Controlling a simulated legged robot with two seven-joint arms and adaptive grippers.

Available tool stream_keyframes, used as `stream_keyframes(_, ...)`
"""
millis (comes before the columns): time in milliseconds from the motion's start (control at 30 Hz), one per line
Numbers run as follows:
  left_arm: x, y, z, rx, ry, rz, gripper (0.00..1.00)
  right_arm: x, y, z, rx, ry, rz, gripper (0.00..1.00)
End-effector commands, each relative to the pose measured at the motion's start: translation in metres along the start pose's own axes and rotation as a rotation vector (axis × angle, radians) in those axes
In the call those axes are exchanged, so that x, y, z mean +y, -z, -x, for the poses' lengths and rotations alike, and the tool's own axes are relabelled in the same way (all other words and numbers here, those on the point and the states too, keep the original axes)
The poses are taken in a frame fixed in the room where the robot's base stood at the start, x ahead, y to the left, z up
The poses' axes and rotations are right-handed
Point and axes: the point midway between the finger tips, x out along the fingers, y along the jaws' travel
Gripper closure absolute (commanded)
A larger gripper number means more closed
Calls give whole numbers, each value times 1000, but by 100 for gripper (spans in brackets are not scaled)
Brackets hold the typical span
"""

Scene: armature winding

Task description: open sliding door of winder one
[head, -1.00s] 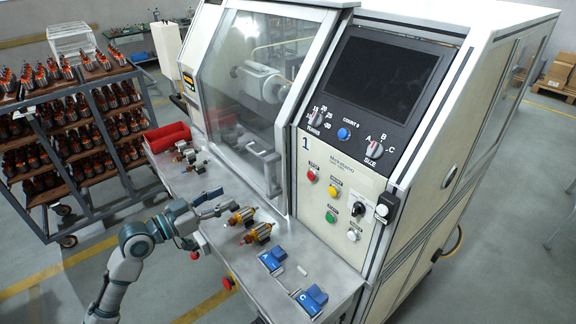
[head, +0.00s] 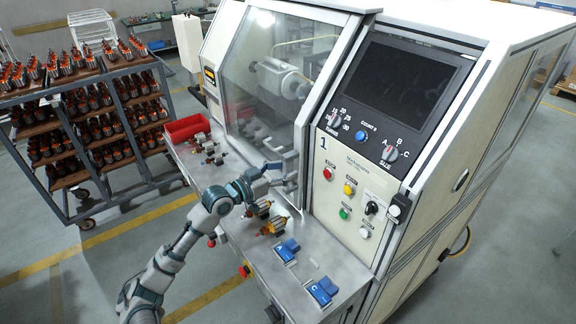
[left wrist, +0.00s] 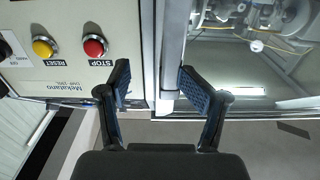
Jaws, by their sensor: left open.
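Winder one (head: 330,165), marked "1", is a cream machine with a control panel on its right side. Its sliding door (head: 265,75) is a clear pane in a grey frame and stands closed across the opening; the winding parts show through it. My left gripper (head: 281,168) is at the lower right part of the door, around its handle area, which the gripper partly hides. In the left wrist view the gripper (left wrist: 160,92) is open, with a vertical silver bar (left wrist: 173,50) between its two fingers. I cannot tell whether the fingers touch it. My right gripper is not in view.
Armatures (head: 272,226) and blue holders (head: 287,250) lie on the metal ledge (head: 240,232) below my arm. A red bin (head: 187,128) is at the ledge's far end. The STOP button (left wrist: 94,46) is close to one finger. A loaded rack (head: 85,110) stands left.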

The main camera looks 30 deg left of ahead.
Motion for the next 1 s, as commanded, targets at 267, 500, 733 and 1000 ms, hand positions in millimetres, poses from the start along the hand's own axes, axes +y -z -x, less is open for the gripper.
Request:
stream_keyframes(267,5,0,-16,0,-8,-2,54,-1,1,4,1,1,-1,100)
stream_keyframes(500,12,3,-18,-2,-8,-8,66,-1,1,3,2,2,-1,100)
stream_keyframes(733,8,1,-16,1,-12,-3,100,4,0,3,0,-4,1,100)
stream_keyframes(1000,6,0,-16,-3,-9,-2,100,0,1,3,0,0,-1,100)
